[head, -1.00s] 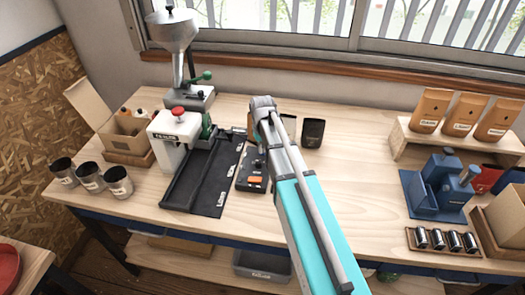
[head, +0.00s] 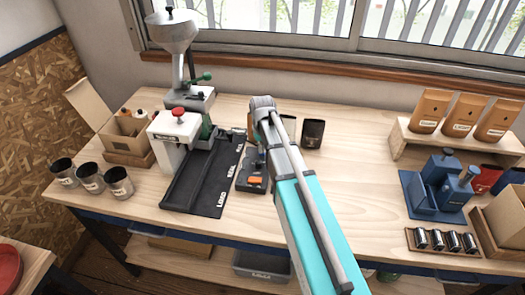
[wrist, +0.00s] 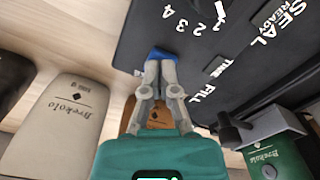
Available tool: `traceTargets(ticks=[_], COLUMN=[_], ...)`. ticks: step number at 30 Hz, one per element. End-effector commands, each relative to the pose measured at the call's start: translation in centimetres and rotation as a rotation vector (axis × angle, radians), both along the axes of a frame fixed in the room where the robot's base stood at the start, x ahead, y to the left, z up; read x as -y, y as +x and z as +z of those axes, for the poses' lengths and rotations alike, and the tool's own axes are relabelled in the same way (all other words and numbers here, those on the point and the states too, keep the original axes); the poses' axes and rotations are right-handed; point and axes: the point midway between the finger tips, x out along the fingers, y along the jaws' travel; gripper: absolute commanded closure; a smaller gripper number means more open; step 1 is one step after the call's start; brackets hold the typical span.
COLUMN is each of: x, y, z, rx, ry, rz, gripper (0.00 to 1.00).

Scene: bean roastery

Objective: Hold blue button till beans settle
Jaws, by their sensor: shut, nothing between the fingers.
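The blue button (wrist: 163,53) shows in the wrist view as a small blue patch at the tips of my shut gripper (wrist: 160,62). The fingertips lie over it and appear to touch it; how far it is pressed cannot be told. It sits on a dark panel (wrist: 185,75) with white numbers and the words FILL and TIME. In the head view the dark control box (head: 246,184) with an orange button (head: 256,180) stands beside a black mat, partly behind my arm. No moving beans are visible in either view.
A metal hopper (head: 172,32) stands at the back left beside a white sealer with a red knob (head: 178,111). Pouches (wrist: 48,130) stand close to the gripper in the wrist view. Cups (head: 118,181) are at the left. A blue press (head: 437,190) is at the right.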

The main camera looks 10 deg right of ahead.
Motion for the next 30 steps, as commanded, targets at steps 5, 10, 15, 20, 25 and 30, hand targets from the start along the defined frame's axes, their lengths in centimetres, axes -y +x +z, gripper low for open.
traceTargets(ticks=[5,10,15,20,25,30], x=[0.0,0.0,0.0,0.0,0.0,0.0], y=[0.0,0.0,0.0,0.0,0.0,0.0], z=[1.4,2.5,3.6,4.6,5.5,5.8], rx=[0.000,0.000,0.000,0.000,0.000,0.000], ry=[0.000,0.000,0.000,0.000,0.000,0.000], rz=[0.000,0.000,0.000,0.000,0.000,0.000], gripper=[1.00,1.00,1.00,1.00,1.00,1.00])
